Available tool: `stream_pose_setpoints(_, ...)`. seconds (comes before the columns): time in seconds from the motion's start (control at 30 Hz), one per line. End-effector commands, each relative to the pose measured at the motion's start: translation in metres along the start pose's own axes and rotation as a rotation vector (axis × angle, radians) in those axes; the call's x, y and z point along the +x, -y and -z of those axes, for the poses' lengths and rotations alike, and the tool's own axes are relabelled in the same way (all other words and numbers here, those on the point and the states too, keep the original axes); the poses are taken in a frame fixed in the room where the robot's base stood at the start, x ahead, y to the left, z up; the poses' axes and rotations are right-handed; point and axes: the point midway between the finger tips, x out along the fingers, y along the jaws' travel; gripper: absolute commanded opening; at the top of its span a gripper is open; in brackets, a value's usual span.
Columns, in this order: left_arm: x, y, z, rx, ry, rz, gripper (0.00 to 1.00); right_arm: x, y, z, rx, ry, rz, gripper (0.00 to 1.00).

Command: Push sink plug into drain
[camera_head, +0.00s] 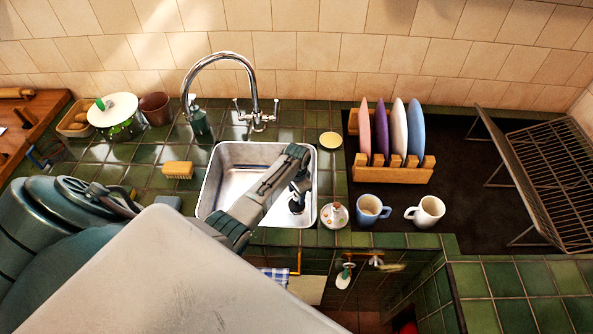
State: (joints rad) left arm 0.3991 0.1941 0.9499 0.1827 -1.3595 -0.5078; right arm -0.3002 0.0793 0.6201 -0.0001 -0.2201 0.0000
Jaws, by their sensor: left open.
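The steel sink (228,160) is set into the green tiled counter. My left arm reaches in from the left, and my left gripper (298,197) points down inside the basin near its right front corner. The gripper is open. A small dark round shape (296,207) shows right at the fingertips; I cannot tell whether it is the plug or the drain opening, or whether the fingers touch it. The arm hides part of the basin floor. My right gripper is not in view.
A tall chrome faucet (226,57) arches behind the sink. A small dish (334,215) sits by its front right corner, with a blue mug (371,211) and a white mug (426,212) further right. A wooden plate rack (393,172) stands at right.

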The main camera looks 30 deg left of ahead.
Motion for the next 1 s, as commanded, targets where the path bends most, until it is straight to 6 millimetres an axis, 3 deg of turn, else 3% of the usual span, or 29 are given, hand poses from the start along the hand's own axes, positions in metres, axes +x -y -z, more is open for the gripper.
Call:
stream_pose_setpoints(0.4, -0.013, 0.0, 0.0, 0.0, 0.0, 0.0, 0.47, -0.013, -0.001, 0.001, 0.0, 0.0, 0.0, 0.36)
stream_pose_setpoints(0.8, -0.014, 0.0, 0.0, 0.0, -0.001, 0.0, 0.47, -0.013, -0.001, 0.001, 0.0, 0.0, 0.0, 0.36)
stream_pose_setpoints(1.0, -0.034, 0.001, 0.001, 0.0, -0.003, 0.002, 0.47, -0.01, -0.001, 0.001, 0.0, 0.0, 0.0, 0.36)
